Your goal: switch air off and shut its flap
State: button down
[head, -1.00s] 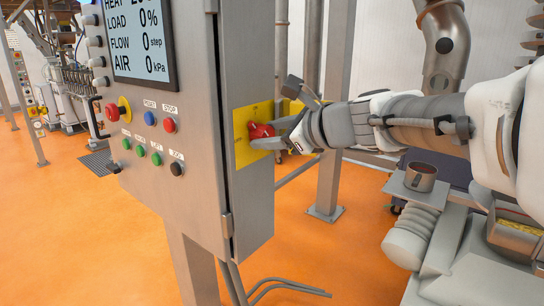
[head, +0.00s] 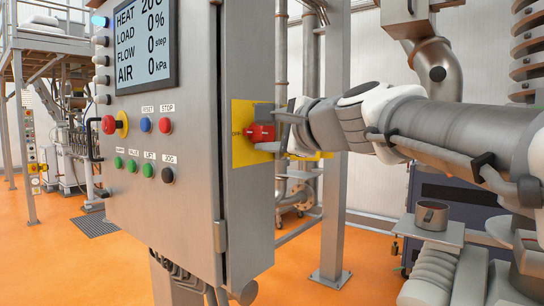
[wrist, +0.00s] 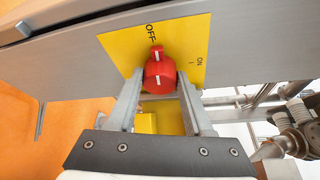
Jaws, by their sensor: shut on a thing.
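The red knob (head: 262,133) sits on a yellow plate (head: 241,153) on the side of a grey cabinet. My gripper (wrist: 158,82) is shut on the red knob, with one finger on either side of it. In the wrist view the knob's white-marked tip points at OFF, and ON is to its right on the plate. A yellow part (wrist: 146,123), perhaps the flap, shows between my fingers, mostly hidden. The AIR line on the display (head: 146,45) reads 0 kPa.
The cabinet front carries a red mushroom button (head: 109,125) and several small buttons. Pipes and a grey post (head: 334,225) stand behind my arm. A metal cup (head: 432,215) stands on a small shelf at the lower right. Orange floor is open at the left.

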jog(key=shift+n+b, duration=0.5)
jog(key=shift+b, duration=0.45)
jog(key=shift+c, duration=1.5)
grip_release()
jog(key=p+v, duration=0.1)
jog(key=v, duration=1.6)
jog(key=shift+s+f+p, duration=0.2)
jog(key=shift+f+p, duration=0.15)
jog(key=shift+p, duration=0.05)
jog(key=shift+d, duration=0.15)
